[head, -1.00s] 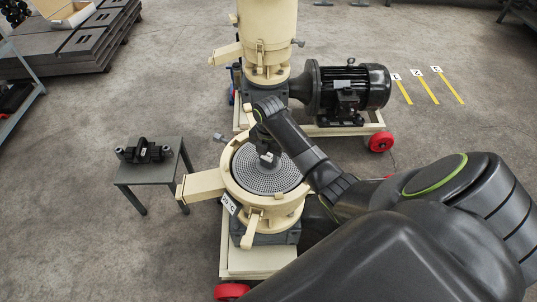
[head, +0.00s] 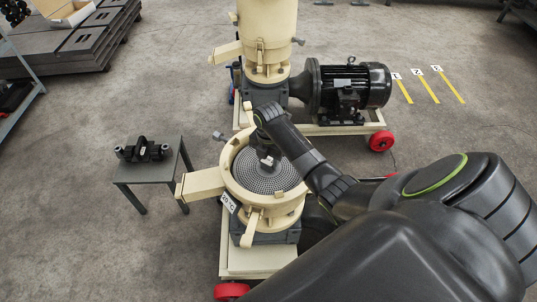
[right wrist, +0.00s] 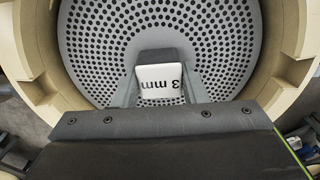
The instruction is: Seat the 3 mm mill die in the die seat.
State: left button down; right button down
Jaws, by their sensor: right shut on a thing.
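The 3 mm mill die (head: 252,181) is a round grey disc full of small holes. It lies level inside the cream ring-shaped mill housing (head: 291,206), and the wall surrounds it. In the right wrist view the die (right wrist: 95,45) shows a raised grip in its middle with a white "3 mm" label (right wrist: 160,84). My right gripper (head: 267,162) is above the die and shut on this grip; its fingers (right wrist: 160,90) stand on both sides of the label. The die seat is hidden under the die, so I cannot tell whether the die rests fully on it. My left gripper is not in view.
A small grey table (head: 150,172) with a black tool stands left of the mill. A taller cream mill body (head: 268,30) and a black motor (head: 352,88) stand behind. A cream chute (head: 201,185) juts left.

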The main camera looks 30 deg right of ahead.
jog(key=shift+w+r+p, duration=0.15)
jog(key=shift+p, duration=0.15)
dwell(0.5)
jog(key=c, duration=1.3)
grip_release()
jog(key=o, duration=0.5)
jog(key=shift+o, duration=0.9)
jog(key=shift+s+f, duration=0.35)
jog(key=shift+f, duration=0.05)
jog(key=o, duration=0.4)
jog(key=shift+r, duration=0.1)
jog(key=shift+w, duration=0.1)
jog(key=shift+r, duration=0.1)
